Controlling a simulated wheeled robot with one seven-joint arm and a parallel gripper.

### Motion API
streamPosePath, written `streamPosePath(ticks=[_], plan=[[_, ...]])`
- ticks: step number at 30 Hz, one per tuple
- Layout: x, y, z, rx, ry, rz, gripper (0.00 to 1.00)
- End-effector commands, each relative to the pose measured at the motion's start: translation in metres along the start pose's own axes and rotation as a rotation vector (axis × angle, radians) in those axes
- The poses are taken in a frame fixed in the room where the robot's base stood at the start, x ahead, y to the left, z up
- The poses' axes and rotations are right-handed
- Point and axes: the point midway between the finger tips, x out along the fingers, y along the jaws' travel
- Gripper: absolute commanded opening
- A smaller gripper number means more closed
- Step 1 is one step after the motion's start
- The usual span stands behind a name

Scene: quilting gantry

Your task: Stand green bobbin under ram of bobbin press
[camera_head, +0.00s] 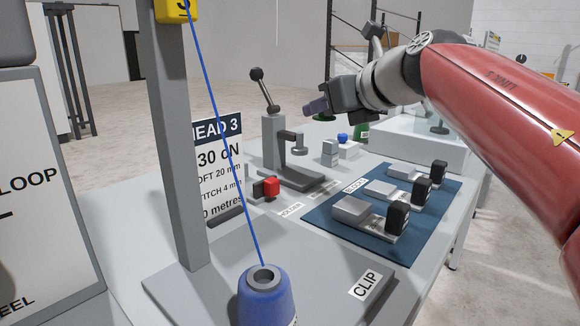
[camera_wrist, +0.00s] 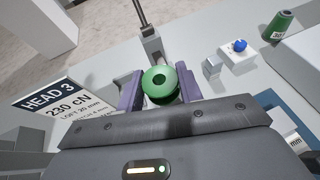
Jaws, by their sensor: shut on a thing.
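The green bobbin (camera_wrist: 160,84), a round spool with a centre hole, sits between the purple fingers of my gripper (camera_wrist: 159,90) in the wrist view. In the head view my gripper (camera_head: 318,108) is raised above the table, up and right of the bobbin press (camera_head: 272,142). Only a sliver of green shows under the fingers there. The press has a grey column, a black-knobbed lever and a ram (camera_head: 299,143) on an arm over a flat base (camera_head: 297,180). In the wrist view the press column (camera_wrist: 151,44) appears beyond the bobbin; its ram is not clearly visible.
A blue mat (camera_head: 322,226) with several grey blocks and black parts lies right of the press. A blue button box (camera_head: 345,148) and green cone (camera_head: 362,132) stand behind.

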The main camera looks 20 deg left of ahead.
Motion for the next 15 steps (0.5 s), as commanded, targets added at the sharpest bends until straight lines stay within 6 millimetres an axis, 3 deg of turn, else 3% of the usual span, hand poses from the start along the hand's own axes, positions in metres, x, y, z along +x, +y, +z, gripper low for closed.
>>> streamPosePath(ticks=[6, 15], plan=[[0.024, 0.001, -0.059, 0.004, 0.003, 0.002, 0.12], [0.05, 0.001, -0.12, 0.003, 0.003, 0.0, 0.12]])
